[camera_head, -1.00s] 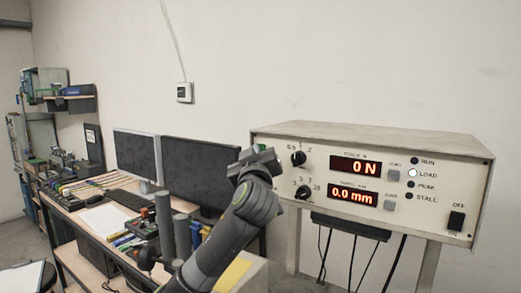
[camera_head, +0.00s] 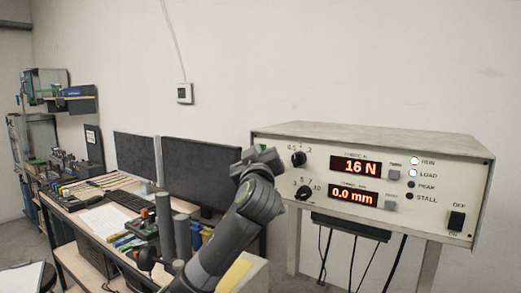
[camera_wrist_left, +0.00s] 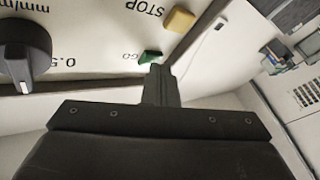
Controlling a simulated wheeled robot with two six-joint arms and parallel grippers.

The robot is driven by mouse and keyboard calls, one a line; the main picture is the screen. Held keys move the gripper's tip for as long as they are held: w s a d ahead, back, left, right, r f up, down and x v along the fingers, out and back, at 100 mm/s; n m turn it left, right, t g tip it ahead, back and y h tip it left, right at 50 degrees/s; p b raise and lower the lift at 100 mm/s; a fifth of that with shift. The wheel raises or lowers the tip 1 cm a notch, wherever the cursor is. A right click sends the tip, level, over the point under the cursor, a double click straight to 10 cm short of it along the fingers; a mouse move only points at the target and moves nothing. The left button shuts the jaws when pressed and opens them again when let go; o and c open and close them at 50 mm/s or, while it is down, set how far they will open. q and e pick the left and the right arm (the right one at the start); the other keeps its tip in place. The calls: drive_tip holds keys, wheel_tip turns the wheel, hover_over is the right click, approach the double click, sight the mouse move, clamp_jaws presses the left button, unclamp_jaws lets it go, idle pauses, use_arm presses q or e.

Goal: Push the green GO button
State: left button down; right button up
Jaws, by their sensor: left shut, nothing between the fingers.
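The green GO button (camera_wrist_left: 150,57) shows in the left wrist view on the panel's edge area, beside its "GO" label. The shut fingertips of my left gripper (camera_wrist_left: 158,72) are right at it and partly cover it; I cannot tell for sure whether they touch. In the head view my left gripper (camera_head: 258,160) is at the left end of the control box (camera_head: 375,140), with a small green patch beside it. The box's upper display (camera_head: 356,166) reads 16 N and the lower one 0.0 mm. My right gripper is not seen.
A yellow STOP button (camera_wrist_left: 180,20) sits close to the GO button. A black knob (camera_wrist_left: 27,52) is on the panel to the left. A power switch (camera_head: 456,221) is at the box's right end. A desk with monitors (camera_head: 200,180) stands left of the box.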

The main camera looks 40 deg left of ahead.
use_arm(q)
drive_tip(key=shift+s+d, duration=0.1)
drive_tip(key=shift+s, duration=0.65)
drive_tip(key=s, duration=0.5)
drive_tip(key=shift+d, duration=0.25)
idle(0.9)
drive_tip(key=shift+r, duration=0.1)
idle(0.3)
